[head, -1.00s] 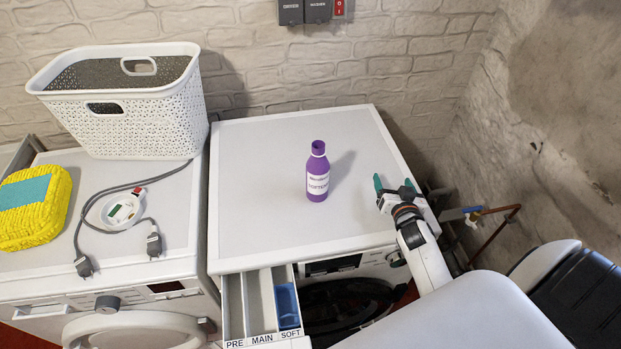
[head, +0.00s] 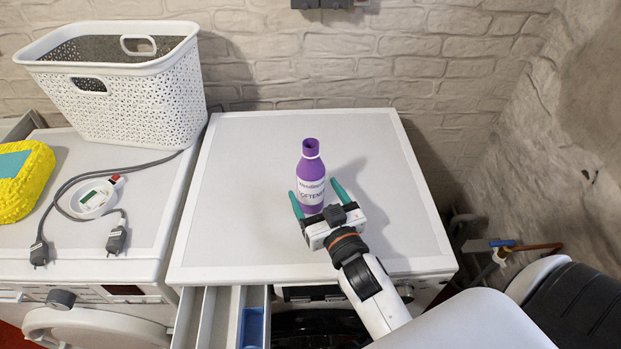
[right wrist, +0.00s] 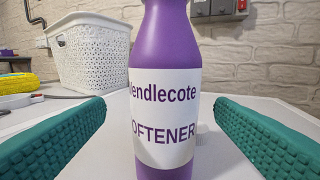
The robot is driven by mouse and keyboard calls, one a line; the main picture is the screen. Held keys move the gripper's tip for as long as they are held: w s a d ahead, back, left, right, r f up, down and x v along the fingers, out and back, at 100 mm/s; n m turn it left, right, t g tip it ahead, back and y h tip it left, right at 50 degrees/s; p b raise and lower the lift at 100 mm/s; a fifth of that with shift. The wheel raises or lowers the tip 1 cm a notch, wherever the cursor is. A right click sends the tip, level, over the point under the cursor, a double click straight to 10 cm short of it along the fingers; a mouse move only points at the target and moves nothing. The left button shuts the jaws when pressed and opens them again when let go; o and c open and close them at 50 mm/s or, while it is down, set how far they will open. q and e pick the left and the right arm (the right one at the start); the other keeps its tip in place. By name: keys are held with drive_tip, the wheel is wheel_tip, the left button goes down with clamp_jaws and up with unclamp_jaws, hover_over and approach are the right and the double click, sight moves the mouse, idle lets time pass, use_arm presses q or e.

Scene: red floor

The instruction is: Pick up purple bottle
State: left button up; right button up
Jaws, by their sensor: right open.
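The purple bottle (head: 311,167) with a white softener label stands upright on the white top of the right-hand machine (head: 240,200). My right gripper (head: 317,194) is open, with one green finger on each side of the bottle. In the right wrist view the bottle (right wrist: 165,60) stands between the two green fingers, with a visible gap on both sides. The bottle's lower end is cut off in that view. My left gripper is not in view.
An open detergent drawer (head: 220,315) sticks out at the front.

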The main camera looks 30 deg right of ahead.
sight(308, 177)
drive_tip(key=w, duration=0.2)
drive_tip(key=w+p, duration=0.1)
drive_tip(key=w, duration=0.1)
drive_tip(key=w+d, duration=0.1)
drive_tip(key=w, duration=0.1)
drive_tip(key=shift+f, duration=0.1)
drive_tip(key=c, duration=1.1)
drive_tip(key=shift+c, duration=0.6)
drive_tip(key=shift+r, duration=0.2)
